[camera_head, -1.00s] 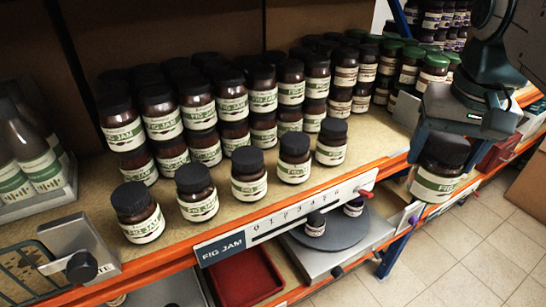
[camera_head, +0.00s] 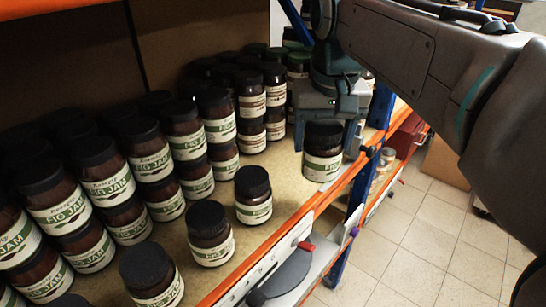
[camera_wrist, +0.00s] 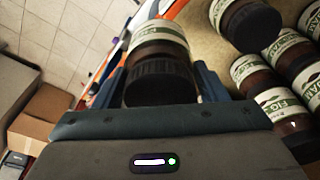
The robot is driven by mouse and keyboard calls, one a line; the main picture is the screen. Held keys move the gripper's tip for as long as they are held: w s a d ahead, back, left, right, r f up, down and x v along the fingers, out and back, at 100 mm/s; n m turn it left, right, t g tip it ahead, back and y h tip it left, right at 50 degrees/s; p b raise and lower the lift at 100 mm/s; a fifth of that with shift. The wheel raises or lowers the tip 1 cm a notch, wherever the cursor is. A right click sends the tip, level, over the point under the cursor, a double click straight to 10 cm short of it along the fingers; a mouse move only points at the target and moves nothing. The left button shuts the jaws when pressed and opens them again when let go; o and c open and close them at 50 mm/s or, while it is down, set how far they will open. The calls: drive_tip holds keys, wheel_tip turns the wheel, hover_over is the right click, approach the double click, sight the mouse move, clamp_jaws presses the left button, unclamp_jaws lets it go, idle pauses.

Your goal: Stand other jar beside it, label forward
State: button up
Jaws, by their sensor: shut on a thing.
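My gripper (camera_head: 322,112) is shut on a fig jam jar (camera_head: 322,163) with a dark lid and a cream and green label. The jar is upright, near the shelf's front edge, right of the front row; I cannot tell whether its base touches the board. Its label faces the front in the head view. In the wrist view the held jar (camera_wrist: 158,45) sits between the fingers (camera_wrist: 160,85). The nearest front-row jar (camera_head: 253,196) stands apart from it, to its left, label forward. Another front-row jar (camera_head: 209,235) stands further left.
Stacked fig jam jars (camera_head: 185,135) fill the shelf behind and left. Bare shelf board (camera_head: 290,180) lies between the held jar and the front row. An orange front edge (camera_head: 285,228) and a blue upright (camera_head: 380,105) are close by. Tiled floor (camera_head: 410,220) lies right.

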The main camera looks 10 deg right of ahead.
drive_tip(key=shift+w+a+f, duration=0.65)
drive_tip(key=shift+w+f, duration=0.5)
drive_tip(key=shift+f, duration=0.3)
drive_tip(key=shift+w+a+f, duration=0.65)
drive_tip(key=shift+w+f, duration=0.5)
drive_tip(key=shift+f, duration=0.3)
drive_tip(key=shift+w+a+f, duration=0.65)
drive_tip(key=shift+w+f, duration=0.5)
drive_tip(key=shift+f, duration=0.3)
drive_tip(key=shift+f, duration=0.2)
drive_tip(key=o, duration=1.5)
drive_tip(key=shift+s, duration=0.1)
drive_tip(key=shift+r, duration=0.15)
drive_tip(key=r, duration=0.5)
drive_tip(key=s+r, duration=0.1)
drive_tip(key=r, duration=0.1)
drive_tip(key=shift+a+r+p, duration=0.1)
drive_tip(key=shift+r+p, duration=0.15)
drive_tip(key=shift+p, duration=0.1)
